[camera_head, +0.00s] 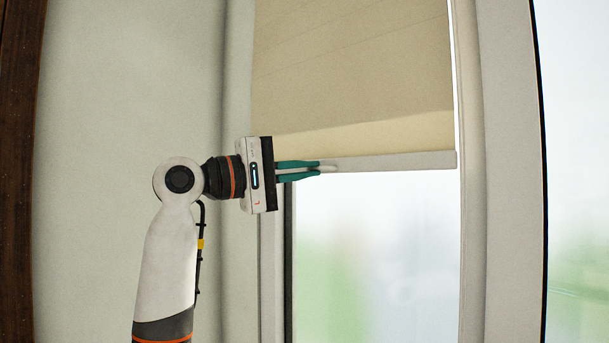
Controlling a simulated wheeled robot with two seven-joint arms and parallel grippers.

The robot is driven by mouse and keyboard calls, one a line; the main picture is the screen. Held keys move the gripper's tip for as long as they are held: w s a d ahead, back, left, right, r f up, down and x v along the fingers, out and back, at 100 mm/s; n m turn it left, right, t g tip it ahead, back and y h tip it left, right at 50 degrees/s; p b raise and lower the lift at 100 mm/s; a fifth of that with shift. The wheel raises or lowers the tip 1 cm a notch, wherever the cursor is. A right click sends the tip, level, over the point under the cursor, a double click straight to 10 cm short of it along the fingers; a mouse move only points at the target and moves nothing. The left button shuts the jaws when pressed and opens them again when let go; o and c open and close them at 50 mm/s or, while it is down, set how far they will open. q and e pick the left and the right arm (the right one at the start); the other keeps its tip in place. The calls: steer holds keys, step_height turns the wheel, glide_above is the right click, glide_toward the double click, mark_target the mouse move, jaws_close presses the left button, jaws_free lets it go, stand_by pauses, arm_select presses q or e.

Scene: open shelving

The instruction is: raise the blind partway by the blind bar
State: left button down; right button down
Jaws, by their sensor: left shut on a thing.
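A beige roller blind (360,75) hangs in a window opening in the head view. A pale blind bar (400,161) runs along its lower edge, roughly level, with bright glass showing below it. My left gripper (325,168) comes in from the left with its teal fingers shut on the bar near the bar's left end. The fingers hide part of that left end. My right gripper is not in view.
A light window frame (472,220) stands close to the bar's right end, and another frame edge (271,270) is below my left gripper. A plain wall (130,90) and a dark wooden edge (18,170) are at the left. The space in front of the lower glass (375,260) is clear.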

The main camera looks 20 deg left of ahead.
arm_select(q)
steer(key=c, duration=1.6)
jaws_free()
steer(key=shift+o, duration=0.2)
steer(key=b+v, duration=0.5)
steer(key=v, duration=0.7)
steer(key=shift+w+f, duration=0.1)
